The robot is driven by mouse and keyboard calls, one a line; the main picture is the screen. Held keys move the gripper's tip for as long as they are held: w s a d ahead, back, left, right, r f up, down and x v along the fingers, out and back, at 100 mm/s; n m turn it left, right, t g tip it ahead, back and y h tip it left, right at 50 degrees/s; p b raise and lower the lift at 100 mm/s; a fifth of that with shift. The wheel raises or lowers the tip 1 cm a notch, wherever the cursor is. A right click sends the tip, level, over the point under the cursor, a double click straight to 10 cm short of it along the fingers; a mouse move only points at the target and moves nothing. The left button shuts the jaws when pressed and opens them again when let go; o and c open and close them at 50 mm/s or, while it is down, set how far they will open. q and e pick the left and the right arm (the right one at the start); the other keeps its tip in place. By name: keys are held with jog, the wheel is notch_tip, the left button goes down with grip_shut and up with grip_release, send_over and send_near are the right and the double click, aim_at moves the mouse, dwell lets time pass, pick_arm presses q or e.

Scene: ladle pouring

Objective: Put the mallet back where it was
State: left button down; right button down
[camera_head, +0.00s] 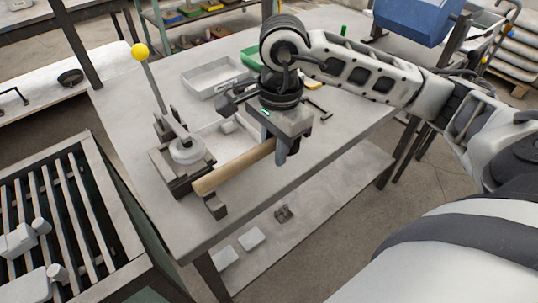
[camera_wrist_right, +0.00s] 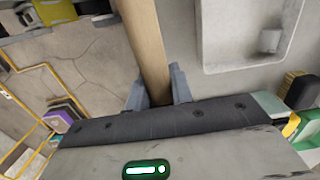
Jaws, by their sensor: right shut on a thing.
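The mallet's wooden handle (camera_head: 235,168) slants over the front of the grey workbench in the head view. My right gripper (camera_head: 283,148) is shut on it at its right end. In the right wrist view, the wooden handle (camera_wrist_right: 147,45) runs up out of the picture from between the fingers of my right gripper (camera_wrist_right: 158,92). The mallet's head cannot be made out clearly in either view. The handle's left end is near a dark block (camera_head: 216,206) at the bench edge; I cannot tell whether they touch. My left gripper is not in view.
A metal fixture (camera_head: 186,150) with a yellow-balled lever (camera_head: 139,51) stands just left of the handle. A shallow tray (camera_head: 224,138) lies behind the handle, and a grey tray (camera_head: 200,82) farther back. A slatted grate (camera_head: 85,205) is at left. The bench's right front is clear.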

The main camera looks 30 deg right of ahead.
jog(key=shift+w+a+f, duration=0.15)
jog(key=shift+w+f, duration=0.2)
jog(key=f, duration=0.2)
jog(key=f+p, duration=0.1)
jog(key=shift+w, duration=0.25)
jog(key=shift+f, duration=0.5)
jog(key=shift+f+b, duration=0.45)
jog(key=shift+b, duration=0.35)
jog(key=c, duration=1.2)
grip_release()
jog(key=shift+c, duration=0.2)
